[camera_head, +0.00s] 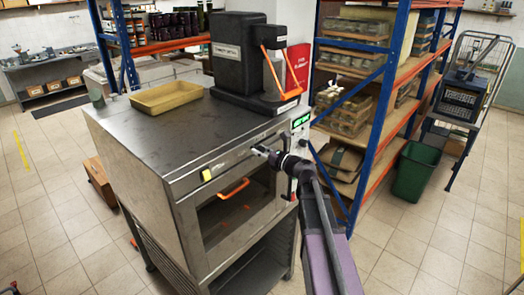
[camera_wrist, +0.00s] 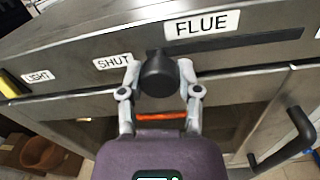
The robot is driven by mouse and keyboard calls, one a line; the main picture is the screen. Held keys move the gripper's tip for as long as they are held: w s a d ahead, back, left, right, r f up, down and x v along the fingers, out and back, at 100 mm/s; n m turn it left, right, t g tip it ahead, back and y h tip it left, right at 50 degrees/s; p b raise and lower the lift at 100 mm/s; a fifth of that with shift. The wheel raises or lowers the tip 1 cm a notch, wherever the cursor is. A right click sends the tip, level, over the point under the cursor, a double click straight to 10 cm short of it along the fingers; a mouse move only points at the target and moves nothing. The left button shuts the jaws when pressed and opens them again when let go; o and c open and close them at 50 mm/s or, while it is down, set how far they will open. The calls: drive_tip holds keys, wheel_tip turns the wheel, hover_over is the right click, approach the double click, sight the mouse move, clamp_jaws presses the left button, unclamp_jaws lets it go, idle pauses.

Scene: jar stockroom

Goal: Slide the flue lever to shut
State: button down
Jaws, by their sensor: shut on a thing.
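The flue lever's round black knob (camera_wrist: 158,76) sits on the oven's steel front panel in the wrist view. My gripper (camera_wrist: 158,66) is shut on the knob, with one grey finger on each side. The SHUT label (camera_wrist: 113,61) is just left of the knob, and the FLUE label (camera_wrist: 201,24) is above and to its right. A dark slot (camera_wrist: 250,40) runs right from the knob; any part of it behind the knob is hidden. In the head view my gripper (camera_head: 262,151) is at the upper front of the oven (camera_head: 150,135), and the knob is hard to make out.
A yellow control (camera_head: 206,175) is at the panel's left, near the LIGHT label (camera_wrist: 38,76). A yellow tray (camera_head: 166,97) and a black machine (camera_head: 238,55) stand on top. Blue-posted shelving (camera_head: 384,100) is close on the right.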

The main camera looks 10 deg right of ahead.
drive_tip(key=shift+s+a, duration=0.1)
drive_tip(key=shift+a, duration=0.1)
drive_tip(key=c, duration=0.6)
unclamp_jaws()
drive_tip(key=o, duration=0.3)
drive_tip(key=shift+a, duration=0.25)
drive_tip(key=shift+d, duration=0.3)
drive_tip(key=shift+s, duration=0.15)
drive_tip(key=v, duration=1.1)
drive_tip(key=shift+s+d, duration=0.25)
drive_tip(key=shift+d, duration=0.05)
